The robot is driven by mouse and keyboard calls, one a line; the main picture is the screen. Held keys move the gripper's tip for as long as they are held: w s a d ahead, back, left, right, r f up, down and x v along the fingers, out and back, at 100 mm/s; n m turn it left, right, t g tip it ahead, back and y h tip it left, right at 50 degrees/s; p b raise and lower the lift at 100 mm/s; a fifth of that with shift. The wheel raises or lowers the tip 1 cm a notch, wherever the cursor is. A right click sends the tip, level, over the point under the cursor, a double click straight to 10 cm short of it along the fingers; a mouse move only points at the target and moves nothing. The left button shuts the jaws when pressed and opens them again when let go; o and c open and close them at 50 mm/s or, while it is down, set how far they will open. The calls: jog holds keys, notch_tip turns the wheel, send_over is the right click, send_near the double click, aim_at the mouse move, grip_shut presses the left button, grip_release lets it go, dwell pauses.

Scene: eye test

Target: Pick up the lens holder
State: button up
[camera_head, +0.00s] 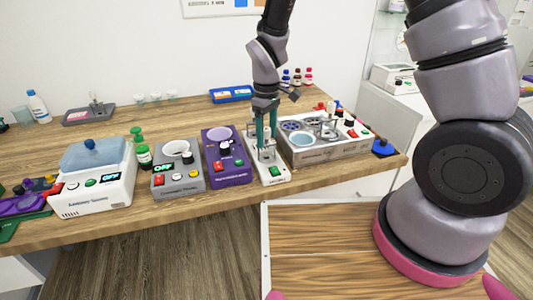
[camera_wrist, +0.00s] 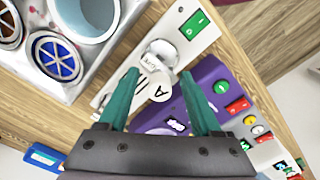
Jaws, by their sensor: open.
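My gripper (camera_head: 266,126) has two teal fingers pointing down over a narrow white device (camera_head: 273,174) on the wooden bench. In the wrist view, the gripper (camera_wrist: 160,74) is open, with a fingertip on either side of a small pale round-topped piece (camera_wrist: 161,51) and a white disc marked "A" (camera_wrist: 161,92). These stand on the white device, which also carries a green switch (camera_wrist: 194,24). This piece may be the lens holder; I cannot tell for certain. Whether the fingers touch it is unclear. In the head view the fingers largely hide it.
A purple device (camera_head: 226,169) stands close on the left, then a grey device (camera_head: 178,182) and a white blue-lidded machine (camera_head: 96,192). A grey box with round wells (camera_head: 324,151) stands close on the right. A blue tray (camera_head: 231,95) lies behind. Bench space behind the left devices is fairly clear.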

jog(key=shift+f, duration=0.25)
grip_shut()
dwell(1.3)
